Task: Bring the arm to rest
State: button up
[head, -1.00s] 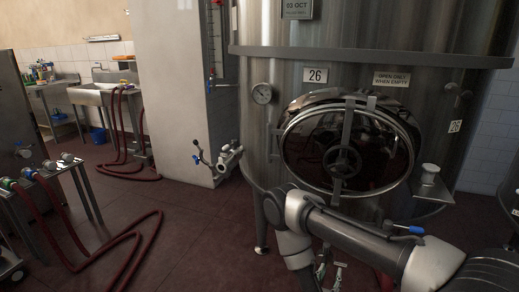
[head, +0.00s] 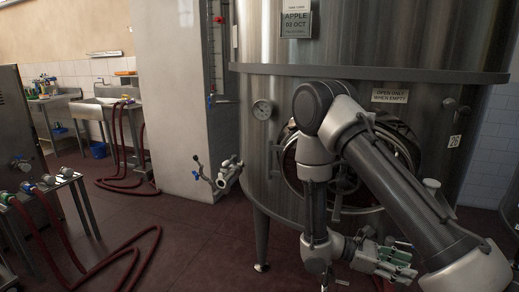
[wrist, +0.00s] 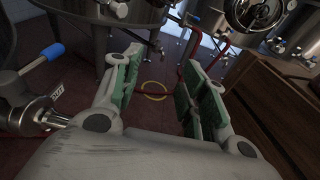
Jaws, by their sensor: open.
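My gripper (head: 397,262) is at the lower right in the head view, in front of the big steel tank (head: 350,45). In the wrist view my gripper (wrist: 157,80) shows its two green-padded fingers wide apart, with nothing between them. My arm is raised and bent, and it covers much of the tank's round hatch (head: 290,170). Beyond the fingers the wrist view shows the dark red floor (wrist: 155,118) with a yellow ring (wrist: 153,90) and a red hose.
A valve fitting (head: 222,176) juts out left of the tank. A pump stand with valves (head: 40,190) and red hoses (head: 120,250) lies at left. A wooden cabinet (wrist: 275,100) stands right of the gripper in the wrist view. A blue-handled valve (wrist: 40,70) is close at left.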

jog(key=s+r+m+t+y, duration=0.3)
jog(key=r+m+y, duration=0.1)
jog(key=r, duration=0.5)
jog(key=s+a+r+m+t+y, duration=0.1)
jog(key=s+r+m+t+y, duration=0.2)
jog(key=r, duration=0.7)
jog(key=s+a+r+m+t+y, duration=0.1)
jog(key=s+r+m+t+y, duration=0.2)
jog(key=r+m+y, duration=0.4)
notch_tip(320, 180, up, 3)
jog(key=shift+s+a+y, duration=0.15)
jog(key=shift+s+y, duration=0.45)
jog(key=shift+s, duration=0.25)
